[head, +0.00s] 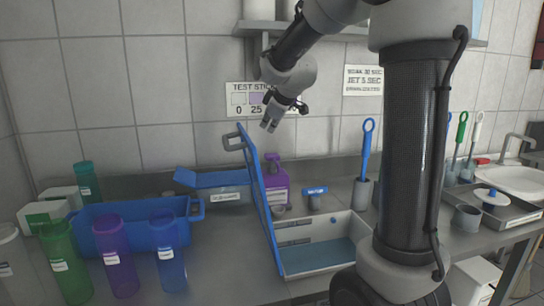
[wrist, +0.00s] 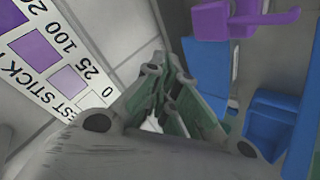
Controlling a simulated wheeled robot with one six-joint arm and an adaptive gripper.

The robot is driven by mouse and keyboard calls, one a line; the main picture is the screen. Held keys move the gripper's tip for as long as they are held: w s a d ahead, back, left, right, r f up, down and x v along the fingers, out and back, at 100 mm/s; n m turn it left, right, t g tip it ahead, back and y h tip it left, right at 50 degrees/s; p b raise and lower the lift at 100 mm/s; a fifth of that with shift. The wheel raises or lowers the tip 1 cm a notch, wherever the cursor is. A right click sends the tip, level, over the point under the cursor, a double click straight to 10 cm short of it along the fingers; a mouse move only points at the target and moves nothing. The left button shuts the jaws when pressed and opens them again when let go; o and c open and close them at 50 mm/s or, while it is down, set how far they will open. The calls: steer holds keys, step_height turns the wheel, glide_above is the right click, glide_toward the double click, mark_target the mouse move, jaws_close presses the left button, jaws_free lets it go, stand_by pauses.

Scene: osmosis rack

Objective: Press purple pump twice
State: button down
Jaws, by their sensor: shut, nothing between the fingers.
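The purple pump bottle (head: 275,188) stands on the counter at the back, behind the raised blue panel (head: 259,190), which hides part of it. Its pump head (head: 272,158) is on top. In the wrist view, purple parts of the pump bottle (wrist: 212,20) show at the upper right, partly cut off by the frame. My gripper (head: 268,127) is shut and empty, in the air above the pump, in front of the wall. In the wrist view my gripper's fingers (wrist: 165,78) are together and apart from the purple bottle.
The blue panel stands beside an open white and blue tray (head: 322,240). A blue bin (head: 130,224) and several coloured cups stand at the left. A small blue-topped item (head: 315,192) stands right of the pump. A shelf (head: 345,32) runs above. Brushes and a sink are at right.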

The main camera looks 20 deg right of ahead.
mark_target(269, 155)
steer(key=shift+f, duration=3)
steer(key=shift+f, duration=0.15)
steer(key=shift+f, duration=0.25)
steer(key=shift+f, duration=0.95)
steer(key=shift+r, duration=1.35)
steer(key=shift+r, duration=2.55)
